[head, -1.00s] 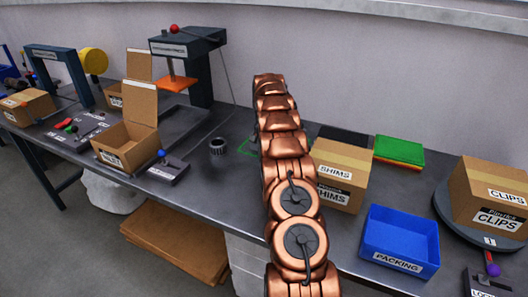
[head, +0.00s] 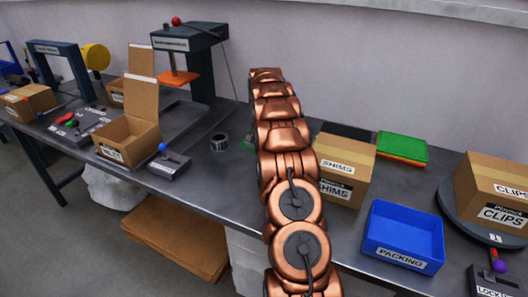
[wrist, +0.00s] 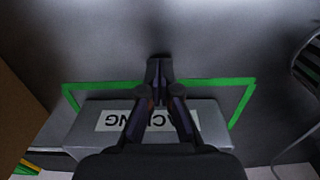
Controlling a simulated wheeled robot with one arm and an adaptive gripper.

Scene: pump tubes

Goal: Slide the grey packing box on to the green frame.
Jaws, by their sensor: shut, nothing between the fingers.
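The grey packing box (wrist: 215,138) shows in the wrist view with its white PACKING label upside down. It lies over the near part of the green frame (wrist: 165,82), an outline on the bench. The frame's far line and parts of both side lines show beyond and beside the box; its near line is hidden. My gripper (wrist: 158,68) is shut and empty, its fingers reaching across the label to beyond the box's far edge. I cannot tell whether it touches the box.
A brown SHIMS box (head: 342,168) stands right of my arm, with green sheets (head: 402,146) behind it and a blue tray (head: 402,238) nearer. A dark ring-shaped part (head: 219,142) stands to the left. A CLIPS box (head: 492,190) sits on a turntable.

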